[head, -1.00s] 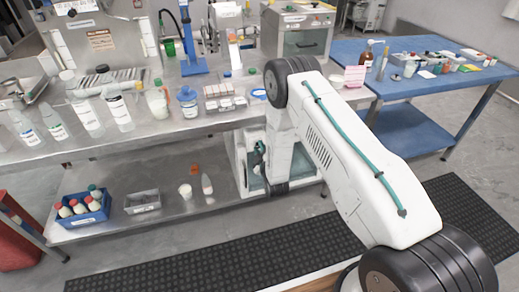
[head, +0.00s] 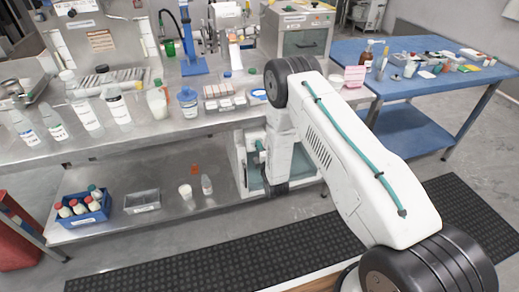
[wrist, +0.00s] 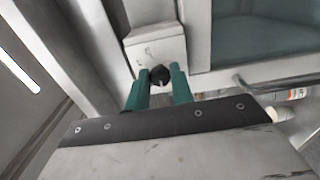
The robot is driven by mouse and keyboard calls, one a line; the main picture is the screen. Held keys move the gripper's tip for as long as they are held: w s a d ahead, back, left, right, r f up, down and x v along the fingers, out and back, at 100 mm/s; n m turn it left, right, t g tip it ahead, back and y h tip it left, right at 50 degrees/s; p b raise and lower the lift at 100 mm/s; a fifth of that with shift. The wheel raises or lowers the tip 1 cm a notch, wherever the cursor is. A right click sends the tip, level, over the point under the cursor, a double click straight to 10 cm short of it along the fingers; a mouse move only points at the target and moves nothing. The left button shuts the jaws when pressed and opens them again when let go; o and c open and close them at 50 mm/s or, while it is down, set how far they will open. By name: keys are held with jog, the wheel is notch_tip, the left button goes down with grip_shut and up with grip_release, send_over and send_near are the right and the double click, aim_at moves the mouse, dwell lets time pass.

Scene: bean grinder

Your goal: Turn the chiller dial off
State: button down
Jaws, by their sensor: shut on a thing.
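The chiller is a white cabinet (head: 239,176) with a teal glass pane on the lower shelf of the steel bench. Its pane (wrist: 260,40) and white frame fill the top right of the wrist view. The dial is a small black knob (wrist: 160,75) with a light pointer mark, on a pale control box (wrist: 152,48) with small markings. My gripper (wrist: 158,86) has green fingers, one on each side of the dial, and is shut on it. In the head view my gripper (head: 258,146) is small and partly hidden by my arm.
The steel bench top (head: 150,130) above the chiller holds several bottles and instruments. A blue bottle crate (head: 84,208) and a grey tray (head: 142,201) sit on the lower shelf. A blue table (head: 425,85) stands right. A metal handle (wrist: 265,85) runs near the gripper.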

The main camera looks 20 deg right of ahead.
dwell(0.3)
jog(key=c, duration=1.2)
grip_release()
jog(key=s, duration=0.8)
